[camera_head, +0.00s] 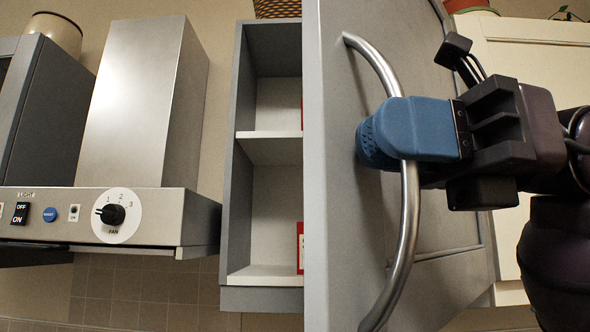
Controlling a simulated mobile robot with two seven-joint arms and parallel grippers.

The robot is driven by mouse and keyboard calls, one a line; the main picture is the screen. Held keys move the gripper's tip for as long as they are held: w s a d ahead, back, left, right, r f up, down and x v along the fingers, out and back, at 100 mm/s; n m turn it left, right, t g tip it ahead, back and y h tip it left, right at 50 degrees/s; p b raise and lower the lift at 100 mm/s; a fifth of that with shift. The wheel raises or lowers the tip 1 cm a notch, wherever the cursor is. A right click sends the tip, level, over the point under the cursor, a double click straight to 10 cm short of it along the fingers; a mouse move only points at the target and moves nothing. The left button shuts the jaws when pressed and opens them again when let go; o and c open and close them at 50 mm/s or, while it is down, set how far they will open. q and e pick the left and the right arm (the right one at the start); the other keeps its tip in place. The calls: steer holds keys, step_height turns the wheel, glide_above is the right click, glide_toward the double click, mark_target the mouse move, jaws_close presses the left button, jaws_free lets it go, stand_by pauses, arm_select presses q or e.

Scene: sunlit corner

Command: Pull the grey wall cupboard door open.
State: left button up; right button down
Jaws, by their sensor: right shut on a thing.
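The grey wall cupboard door (345,215) stands swung open toward me, on the right half of the head view. Its curved metal handle (408,235) runs up and down along the door face. My right gripper (385,135), with blue fingertips, comes in from the right and is shut on the handle. The fingers hide a part of the handle's upper middle. The grey cupboard (229,205) shows to the left of the door, with pale shelves inside. Its right side is hidden behind the door. My left gripper is not in view.
A range hood (140,105) with a fan knob and switches hangs left of the cupboard. A dark grey cabinet (50,110) is at the far left, with a pot (57,32) on top. A cream cabinet (540,60) stands behind my right arm. Red items show partly inside the cupboard.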

steer(key=s+d+n+g+h, duration=0.3)
steer(key=d, duration=1.1)
steer(key=s+d+n+g+h, duration=0.3)
steer(key=s+d+g, duration=0.1)
steer(key=d, duration=1.1)
steer(key=s+d+n+g+h, duration=0.3)
steer(key=s+d+g, duration=0.1)
steer(key=d, duration=1)
steer(key=shift+s+d+b, duration=0.15)
steer(key=shift+d+b, duration=0.05)
steer(key=shift+b, duration=0.15)
steer(key=shift+r, duration=0.1)
steer(key=c, duration=1.5)
jaws_free()
steer(key=shift+o, duration=0.5)
steer(key=shift+a, duration=0.1)
